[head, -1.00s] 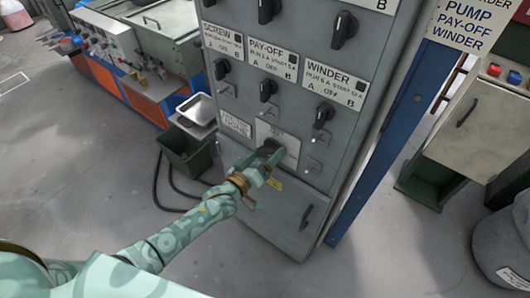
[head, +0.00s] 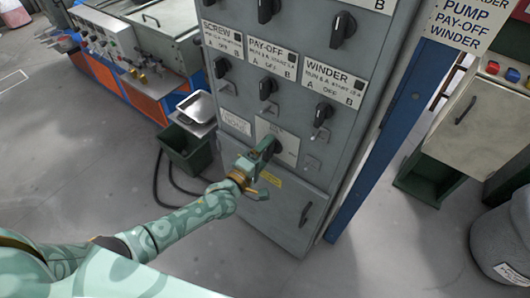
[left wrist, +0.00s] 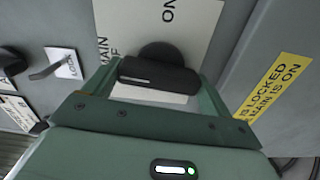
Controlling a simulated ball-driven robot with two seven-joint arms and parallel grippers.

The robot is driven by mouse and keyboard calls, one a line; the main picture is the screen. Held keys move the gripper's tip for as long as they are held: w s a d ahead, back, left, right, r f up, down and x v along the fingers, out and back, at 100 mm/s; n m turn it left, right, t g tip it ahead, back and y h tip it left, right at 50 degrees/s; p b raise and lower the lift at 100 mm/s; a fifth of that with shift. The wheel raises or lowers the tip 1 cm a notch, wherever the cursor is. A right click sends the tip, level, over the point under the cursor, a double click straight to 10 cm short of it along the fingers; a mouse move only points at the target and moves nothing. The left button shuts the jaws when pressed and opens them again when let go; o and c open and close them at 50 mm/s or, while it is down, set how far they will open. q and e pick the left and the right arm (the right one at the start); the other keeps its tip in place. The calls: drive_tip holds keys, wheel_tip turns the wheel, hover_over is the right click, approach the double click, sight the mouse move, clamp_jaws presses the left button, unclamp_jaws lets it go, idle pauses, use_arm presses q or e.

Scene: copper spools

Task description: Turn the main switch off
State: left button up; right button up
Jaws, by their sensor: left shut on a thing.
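The main switch is a black rotary handle (head: 277,146) on a pale plate low on the grey cabinet. In the left wrist view the handle (left wrist: 160,76) lies between the fingers, across the plate (left wrist: 185,25), which reads "ON" and partly hidden "MAIN" and "OFF" lettering. The white line on the handle is at its left end in that view, towards the "MAIN"/"OFF" lettering and away from "ON". My left gripper (head: 268,161) is shut on the handle, its fingers on either side of it. My right gripper is not in view.
Other black selectors, including the winder one (head: 322,114), sit above. A yellow label (left wrist: 272,88) and a lower door handle (head: 305,214) are below. A green bin (head: 185,150) stands left of the cabinet. The floor in front is clear.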

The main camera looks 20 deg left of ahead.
use_arm(q)
drive_tip(key=shift+n, duration=0.6)
drive_tip(key=o, duration=0.9)
drive_tip(key=shift+c, duration=0.2)
drive_tip(key=p+v, duration=0.2)
drive_tip(key=v, duration=1.4)
drive_tip(key=shift+s, duration=0.2)
drive_tip(key=shift+a, duration=0.1)
